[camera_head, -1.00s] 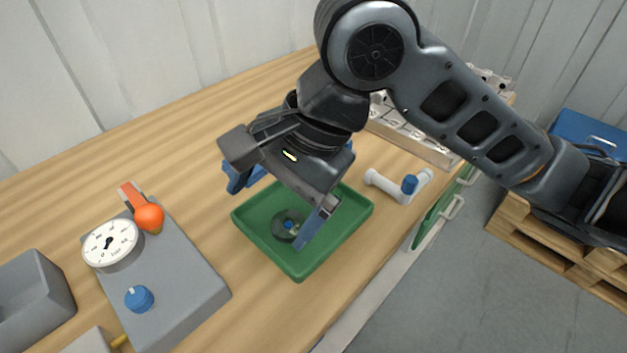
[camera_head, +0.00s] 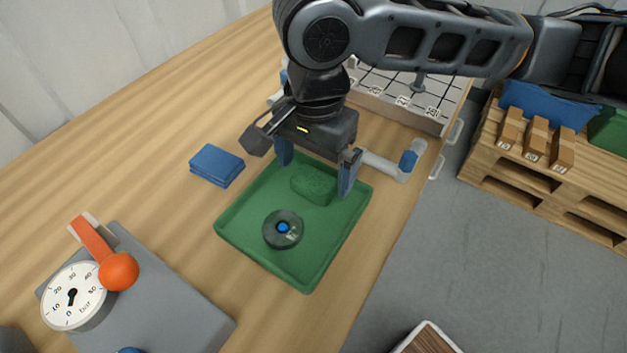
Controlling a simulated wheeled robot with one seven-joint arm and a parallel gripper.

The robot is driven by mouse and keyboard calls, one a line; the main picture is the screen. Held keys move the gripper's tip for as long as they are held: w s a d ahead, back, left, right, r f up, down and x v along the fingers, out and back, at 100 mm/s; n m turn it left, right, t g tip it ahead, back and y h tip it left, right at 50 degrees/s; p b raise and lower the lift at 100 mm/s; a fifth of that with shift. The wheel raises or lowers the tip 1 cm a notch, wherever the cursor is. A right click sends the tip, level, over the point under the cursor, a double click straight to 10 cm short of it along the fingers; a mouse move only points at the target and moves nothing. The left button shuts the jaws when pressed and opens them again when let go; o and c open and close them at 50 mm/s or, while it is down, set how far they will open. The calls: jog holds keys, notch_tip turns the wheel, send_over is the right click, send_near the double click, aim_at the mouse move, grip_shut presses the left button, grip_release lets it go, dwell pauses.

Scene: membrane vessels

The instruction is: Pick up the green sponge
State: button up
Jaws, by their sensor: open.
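The green sponge (camera_head: 313,186) lies in the far part of a green tray (camera_head: 256,252) on the wooden bench. A dark round disc with a blue centre (camera_head: 283,229) lies nearer in the same tray, apart from the sponge. My gripper (camera_head: 315,178) is open and points down over the far part of the tray. Its two blue fingers stand left and right of the sponge in the picture. The sponge is in plain view between them. I cannot tell how far the fingertips are above the tray floor.
A folded blue cloth (camera_head: 217,165) lies left of the tray. A white pipe piece with a blue knob (camera_head: 407,161) lies close to its right. A gauge (camera_head: 74,296) and an orange-knobbed lever (camera_head: 118,271) sit on a grey block. A gridded rack (camera_head: 400,98) stands behind.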

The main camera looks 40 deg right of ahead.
notch_tip(320, 180, down, 2)
jog(key=c, duration=1.1)
